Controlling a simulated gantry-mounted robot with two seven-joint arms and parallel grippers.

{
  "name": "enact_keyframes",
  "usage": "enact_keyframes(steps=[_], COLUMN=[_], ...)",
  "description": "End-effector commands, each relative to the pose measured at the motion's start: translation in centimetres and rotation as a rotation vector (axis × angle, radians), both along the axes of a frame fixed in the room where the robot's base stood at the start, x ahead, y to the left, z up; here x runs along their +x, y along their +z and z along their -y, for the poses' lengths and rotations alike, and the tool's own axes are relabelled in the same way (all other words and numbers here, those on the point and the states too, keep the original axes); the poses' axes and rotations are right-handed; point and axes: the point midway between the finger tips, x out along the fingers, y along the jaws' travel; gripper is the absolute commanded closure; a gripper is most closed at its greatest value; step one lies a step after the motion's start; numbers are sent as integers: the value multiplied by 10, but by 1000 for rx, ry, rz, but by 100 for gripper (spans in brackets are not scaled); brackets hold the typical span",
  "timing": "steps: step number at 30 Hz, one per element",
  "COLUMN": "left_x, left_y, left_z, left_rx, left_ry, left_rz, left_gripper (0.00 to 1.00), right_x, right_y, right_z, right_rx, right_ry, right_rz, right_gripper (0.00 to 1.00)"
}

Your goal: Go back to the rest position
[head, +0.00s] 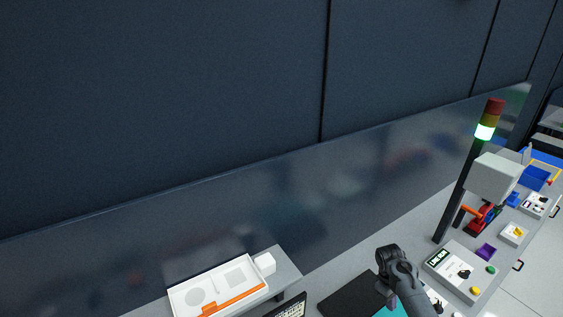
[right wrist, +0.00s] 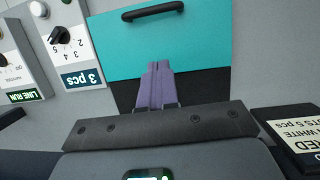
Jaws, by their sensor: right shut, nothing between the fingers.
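My right gripper (right wrist: 156,68) shows in the right wrist view with its purple fingers together and nothing between them. The fingers point toward a teal panel with a black handle (right wrist: 152,11) and lie in front of a black surface. In the head view my right arm comes in at the bottom right, and a small part of the right gripper (head: 392,301) shows above the teal panel (head: 396,310) and black mat (head: 347,297). My left gripper is in neither view.
A control box (head: 459,270) with a knob and buttons stands right of my right arm. A signal tower (head: 484,132) glows green behind it. A white tray with an orange bar (head: 188,303) is at the bottom left. A dark label holder (right wrist: 291,135) is near the gripper.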

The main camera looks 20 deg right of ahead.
Motion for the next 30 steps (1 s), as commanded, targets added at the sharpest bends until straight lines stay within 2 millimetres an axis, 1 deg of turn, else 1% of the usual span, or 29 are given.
enact_keyframes(steps=[1, 2, 5, 8, 10, 14, 15, 17, 18, 20, 21, 25, 27, 30], left_x=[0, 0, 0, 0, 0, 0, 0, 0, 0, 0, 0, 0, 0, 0], left_y=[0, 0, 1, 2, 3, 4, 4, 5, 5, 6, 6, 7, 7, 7], left_z=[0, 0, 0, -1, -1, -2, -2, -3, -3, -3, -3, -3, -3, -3], left_rx=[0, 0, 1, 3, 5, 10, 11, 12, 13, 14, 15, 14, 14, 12], left_ry=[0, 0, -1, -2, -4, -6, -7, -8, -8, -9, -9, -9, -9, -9], left_rz=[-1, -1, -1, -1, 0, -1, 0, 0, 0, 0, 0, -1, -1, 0], left_gripper=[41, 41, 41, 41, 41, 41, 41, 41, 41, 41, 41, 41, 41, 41], right_x=[-6, -9, -24, -44, -62, -101, -114, -135, -150, -170, -184, -220, -234, -249], right_y=[-8, -12, -24, -32, -35, -31, -27, -19, -12, 1, 10, 42, 58, 75], right_z=[-7, -11, -33, -64, -89, -140, -156, -180, -195, -216, -228, -259, -270, -281], right_rx=[-23, -37, -83, -112, -119, -102, -90, -67, -49, -20, 1, 65, 94, 124], right_ry=[9, 13, 32, 53, 65, 79, 81, 78, 73, 63, 54, 18, -3, -26], right_rz=[12, 25, 74, 137, 183, 275, 303, 345, 371, 410, 432, 497, 522, 548], right_gripper=[100, 100, 100, 100, 100, 100, 100, 100, 100, 100, 100, 100, 100, 100])
